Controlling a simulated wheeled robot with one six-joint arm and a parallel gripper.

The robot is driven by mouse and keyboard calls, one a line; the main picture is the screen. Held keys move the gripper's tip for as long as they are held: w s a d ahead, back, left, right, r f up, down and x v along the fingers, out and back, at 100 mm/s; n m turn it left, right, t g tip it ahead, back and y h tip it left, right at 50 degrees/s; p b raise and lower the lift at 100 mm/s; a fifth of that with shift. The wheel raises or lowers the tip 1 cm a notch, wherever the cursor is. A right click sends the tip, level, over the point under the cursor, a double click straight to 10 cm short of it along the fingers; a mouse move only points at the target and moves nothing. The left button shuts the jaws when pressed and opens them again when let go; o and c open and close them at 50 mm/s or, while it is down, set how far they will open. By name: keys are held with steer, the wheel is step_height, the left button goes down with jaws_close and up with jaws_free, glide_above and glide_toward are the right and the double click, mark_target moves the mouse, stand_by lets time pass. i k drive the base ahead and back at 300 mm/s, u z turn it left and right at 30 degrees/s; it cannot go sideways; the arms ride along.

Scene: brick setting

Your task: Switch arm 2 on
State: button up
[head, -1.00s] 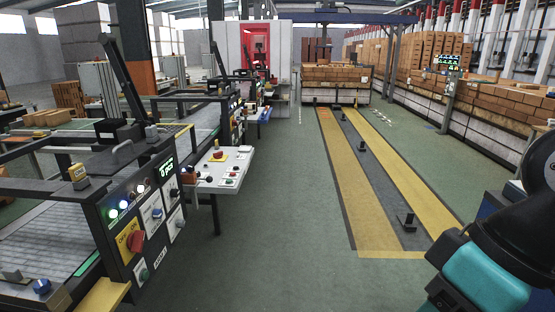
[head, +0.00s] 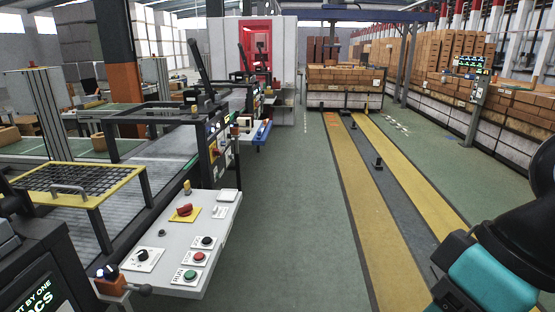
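No label reading "arm 2" is legible, so I cannot tell which control switches it. A sloped grey control panel (head: 215,234) is near, left of centre. It carries a red mushroom button (head: 184,209) on a yellow plate, a black rotary knob (head: 142,255), a black button (head: 207,241), a red button (head: 198,257) and a green button (head: 190,275). A dark upright panel (head: 217,142) with lit lamps and switches stands farther along the line. Dark arm-like posts (head: 196,62) rise behind it. My teal and black arm link fills the lower right; my gripper is outside the view.
A yellow-framed mesh guard (head: 82,184) and an orange block with a black knob (head: 110,281) are at the left. A dark cabinet with a screen (head: 40,300) fills the lower left corner. Green floor (head: 285,220) is clear between the machines and the yellow-striped track (head: 362,210).

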mark_target(216, 151)
steer(key=i, duration=1.4)
steer(key=u, duration=0.95)
